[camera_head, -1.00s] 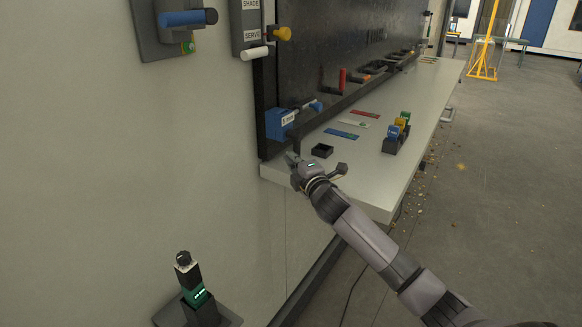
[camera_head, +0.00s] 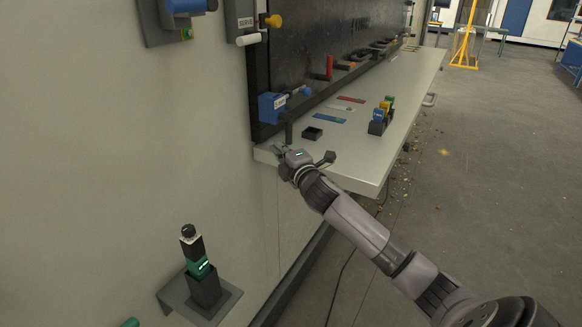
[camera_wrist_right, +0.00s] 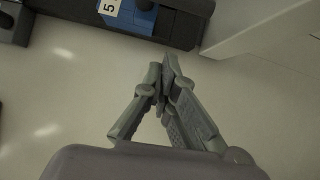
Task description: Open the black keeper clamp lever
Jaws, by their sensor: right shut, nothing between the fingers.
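My right gripper (camera_head: 281,150) is at the near left corner of the bench, close to the foot of the black board. In the right wrist view its fingers (camera_wrist_right: 165,68) are shut with nothing between them, over a pale surface. A dark upright bar (camera_head: 289,128) stands just behind the gripper, in front of a blue block (camera_head: 270,107) with a white label. I cannot tell whether this bar is the black keeper clamp lever. The blue block also shows at the top of the right wrist view (camera_wrist_right: 128,16). My left gripper is not in view.
The pale bench (camera_head: 345,165) holds a small black tray (camera_head: 312,133), coloured strips (camera_head: 328,117) and a rack of coloured pieces (camera_head: 379,118). A black-green device (camera_head: 199,262) stands on a wall bracket at lower left. A yellow knob (camera_head: 273,21) sticks out above. Open floor lies right.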

